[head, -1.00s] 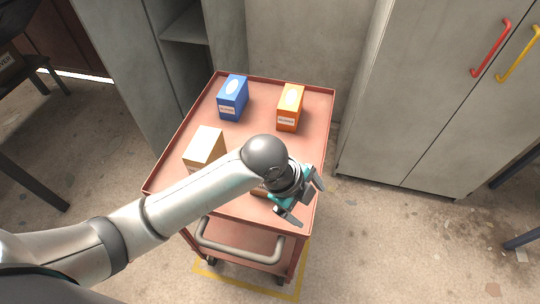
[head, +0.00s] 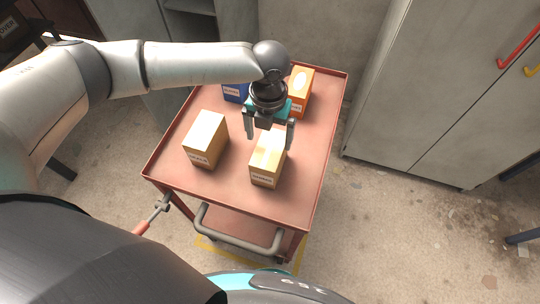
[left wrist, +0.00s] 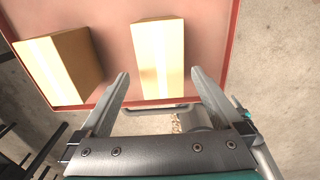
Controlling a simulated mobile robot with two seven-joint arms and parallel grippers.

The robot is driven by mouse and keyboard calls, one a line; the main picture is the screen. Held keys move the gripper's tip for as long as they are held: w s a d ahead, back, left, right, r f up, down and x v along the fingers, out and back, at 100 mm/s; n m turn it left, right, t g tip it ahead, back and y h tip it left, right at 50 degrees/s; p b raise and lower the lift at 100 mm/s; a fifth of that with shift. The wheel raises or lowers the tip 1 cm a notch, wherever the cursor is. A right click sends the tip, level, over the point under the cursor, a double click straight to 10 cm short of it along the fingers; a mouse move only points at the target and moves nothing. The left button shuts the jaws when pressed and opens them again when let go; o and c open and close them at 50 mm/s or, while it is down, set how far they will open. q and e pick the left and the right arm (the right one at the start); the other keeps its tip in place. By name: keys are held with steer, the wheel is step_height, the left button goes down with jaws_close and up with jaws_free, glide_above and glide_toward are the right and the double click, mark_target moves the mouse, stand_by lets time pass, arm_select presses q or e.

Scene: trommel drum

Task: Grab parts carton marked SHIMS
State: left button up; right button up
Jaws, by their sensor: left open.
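Two tan cartons with small front labels stand on the red cart: one at the front right (head: 267,166) and one at the left (head: 206,139). The labels are too small to read surely, so I cannot tell which says SHIMS. My left gripper (head: 269,142) is open, pointing down over the front right carton. In the left wrist view, the open gripper (left wrist: 160,80) has this carton (left wrist: 158,60) beyond and between its fingertips, with nothing held. The left carton (left wrist: 62,64) is off to the left there. My right gripper is not in view.
A blue box (head: 235,92) and an orange box (head: 300,88) stand at the cart's back, partly behind my gripper. The cart (head: 230,194) has a raised rim and a front handle (head: 240,238). Grey cabinets (head: 425,85) stand to the right.

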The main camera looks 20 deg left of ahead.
arm_select(q)
step_height(320, 180, down, 11)
steer(key=shift+f+b, duration=0.1)
steer(key=shift+b, duration=0.25)
steer(key=shift+c, duration=0.2)
steer(key=shift+w, duration=0.1)
steer(key=c, duration=1.5)
